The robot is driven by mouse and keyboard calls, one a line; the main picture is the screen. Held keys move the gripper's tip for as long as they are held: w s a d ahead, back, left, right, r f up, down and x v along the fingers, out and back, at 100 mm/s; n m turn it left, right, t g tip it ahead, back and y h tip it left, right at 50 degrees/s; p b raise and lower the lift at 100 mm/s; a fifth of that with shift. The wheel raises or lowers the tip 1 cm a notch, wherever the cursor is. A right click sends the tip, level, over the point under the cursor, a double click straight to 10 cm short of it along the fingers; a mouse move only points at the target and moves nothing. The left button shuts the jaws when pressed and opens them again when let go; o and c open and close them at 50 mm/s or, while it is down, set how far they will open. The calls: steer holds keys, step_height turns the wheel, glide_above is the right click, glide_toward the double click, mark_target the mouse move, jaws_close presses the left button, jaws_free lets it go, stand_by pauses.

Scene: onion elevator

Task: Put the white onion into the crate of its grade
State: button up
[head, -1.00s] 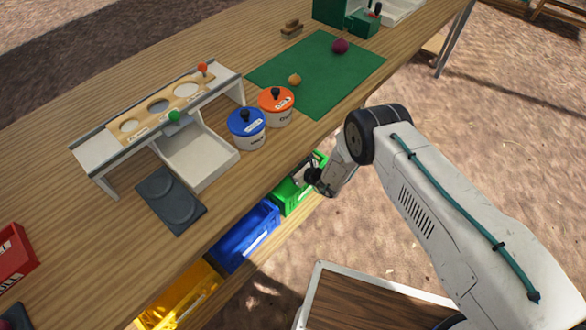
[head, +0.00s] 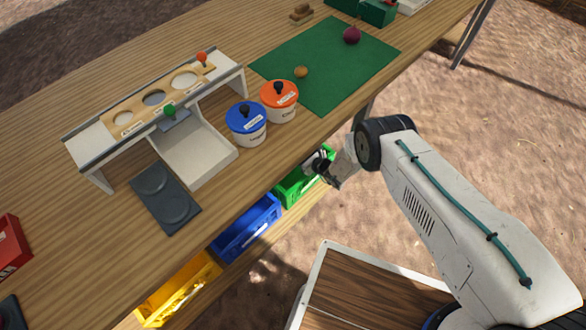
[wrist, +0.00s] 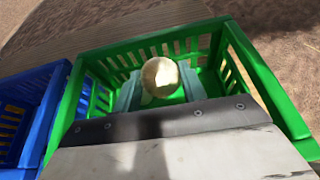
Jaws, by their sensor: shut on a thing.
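The white onion (wrist: 160,77) is pale and round. In the wrist view it is between the fingers of my gripper (wrist: 160,92), which is shut on it. The onion and fingers are over the green crate (wrist: 262,85), within its rim as seen from above; I cannot tell how far above its floor. In the head view my gripper (head: 322,168) is at the green crate (head: 292,190), below the table edge, and the onion is hidden.
A blue crate (head: 246,226) and a yellow crate (head: 178,290) stand beside the green one under the table edge. Blue (head: 246,123) and orange-lidded (head: 279,100) pots stand above. A small onion (head: 301,72) and a red onion (head: 352,36) lie on a green mat (head: 325,75).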

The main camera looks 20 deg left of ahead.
steer(key=shift+f, duration=0.1)
steer(key=o, duration=1.2)
steer(key=shift+c, duration=0.2)
steer(key=v, duration=0.8)
